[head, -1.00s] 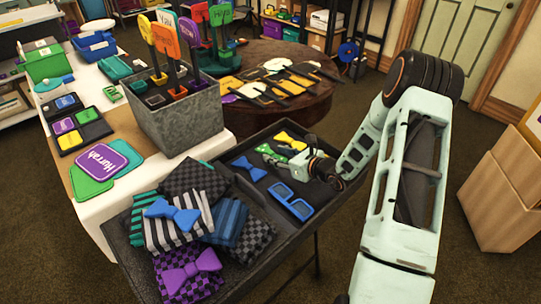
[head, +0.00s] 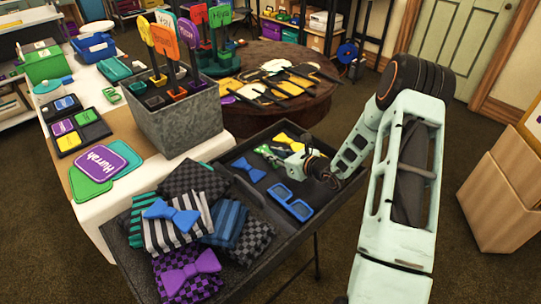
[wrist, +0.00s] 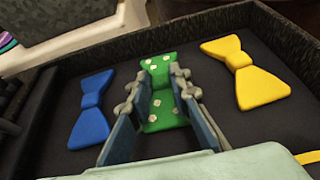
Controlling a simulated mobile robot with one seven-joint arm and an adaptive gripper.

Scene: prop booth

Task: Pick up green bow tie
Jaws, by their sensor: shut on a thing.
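The green bow tie (wrist: 158,110), with pale dots, lies in the black tray between a blue bow tie (wrist: 91,108) on the left and a yellow bow tie (wrist: 246,72) on the right in the wrist view. My gripper (wrist: 161,80) has one finger on each side of its middle and is shut on it. The bow tie looks level and low in the tray; I cannot tell whether it touches the floor of the tray.
Blue glasses (head: 290,202) lie in the tray's same compartment, in front of my gripper. Folded patterned cloths with a blue bow tie (head: 171,214) and a purple one (head: 190,271) fill the near compartment. The tray wall (wrist: 190,20) rises close behind the bow ties.

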